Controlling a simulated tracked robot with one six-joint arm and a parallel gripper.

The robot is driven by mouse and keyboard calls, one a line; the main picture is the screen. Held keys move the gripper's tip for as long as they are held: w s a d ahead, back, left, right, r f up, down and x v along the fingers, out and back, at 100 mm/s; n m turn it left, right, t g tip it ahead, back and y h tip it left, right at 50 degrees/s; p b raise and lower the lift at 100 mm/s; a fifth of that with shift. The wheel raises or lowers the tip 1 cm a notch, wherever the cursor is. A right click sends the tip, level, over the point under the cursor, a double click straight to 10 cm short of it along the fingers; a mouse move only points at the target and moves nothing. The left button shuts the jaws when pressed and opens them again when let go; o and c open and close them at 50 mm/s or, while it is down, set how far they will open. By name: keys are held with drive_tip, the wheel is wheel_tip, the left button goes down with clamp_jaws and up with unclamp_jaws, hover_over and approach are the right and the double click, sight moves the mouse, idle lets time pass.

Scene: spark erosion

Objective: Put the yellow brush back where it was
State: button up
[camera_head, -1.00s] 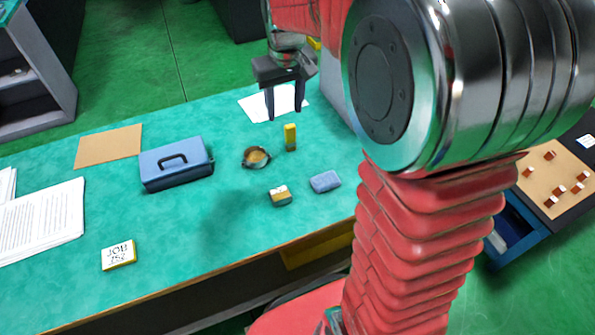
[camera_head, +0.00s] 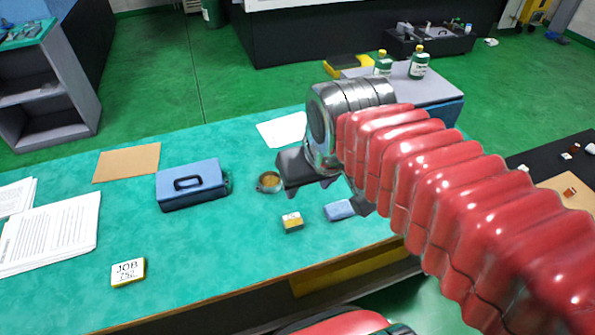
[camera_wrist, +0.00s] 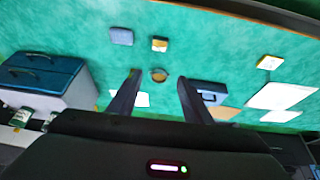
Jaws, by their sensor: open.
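The yellow brush does not show clearly in either current view. In the head view its earlier spot, right of the small round cup (camera_head: 269,181), is covered by my gripper (camera_head: 308,182). In the wrist view my gripper (camera_wrist: 159,77) has its two dark fingers spread apart with nothing seen held between them. The cup (camera_wrist: 158,75) appears in the gap between the fingertips, below them on the bench. A yellow and white block (camera_head: 292,222) and a blue sponge-like block (camera_head: 340,210) lie near the bench's front edge.
A blue case (camera_head: 190,185) stands left of the cup. A brown sheet (camera_head: 127,163), white papers (camera_head: 50,238) and a yellow-edged JOB block (camera_head: 128,271) lie farther left. Green bottles (camera_head: 418,64) stand on a grey-topped box (camera_head: 440,90) behind my arm. The bench's middle left is clear.

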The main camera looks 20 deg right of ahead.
drive_tip(key=shift+s+a+f+t, duration=0.1)
drive_tip(key=shift+s+f, duration=0.1)
drive_tip(key=shift+s, duration=0.4)
drive_tip(key=shift+s+a+f+t, duration=0.1)
drive_tip(key=shift+s+a+f, duration=0.1)
drive_tip(key=shift+s, duration=0.45)
drive_tip(key=shift+s+a+f+t, duration=0.1)
drive_tip(key=shift+s+f, duration=0.1)
drive_tip(key=shift+s, duration=0.4)
